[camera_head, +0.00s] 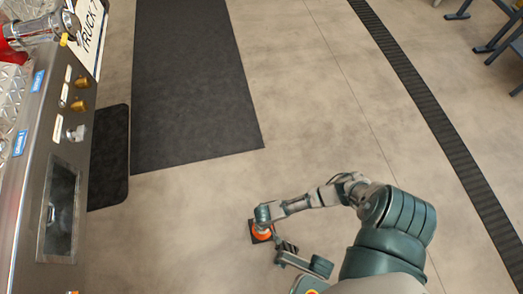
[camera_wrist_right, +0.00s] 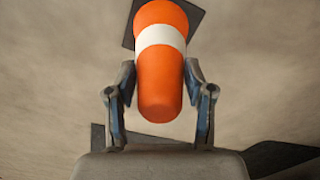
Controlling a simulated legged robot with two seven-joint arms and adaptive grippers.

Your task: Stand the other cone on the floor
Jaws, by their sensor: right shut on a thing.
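An orange cone with a white band and a dark square base (camera_head: 262,236) is at the lower middle of the head view, under my right gripper (camera_head: 262,224). In the right wrist view the cone (camera_wrist_right: 160,85) lies between the two fingers of my right gripper (camera_wrist_right: 160,72), which is shut on it. Its narrow end points toward the palm and its base faces away, toward the floor. I cannot tell whether the base touches the floor. My left gripper is not in view. No second cone can be made out.
A steel truck side panel (camera_head: 38,190) stands along the left edge. A large dark mat (camera_head: 190,85) and a smaller one (camera_head: 108,155) lie beside it. A dark floor strip (camera_head: 425,105) runs down the right. Bare floor (camera_head: 310,130) lies between.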

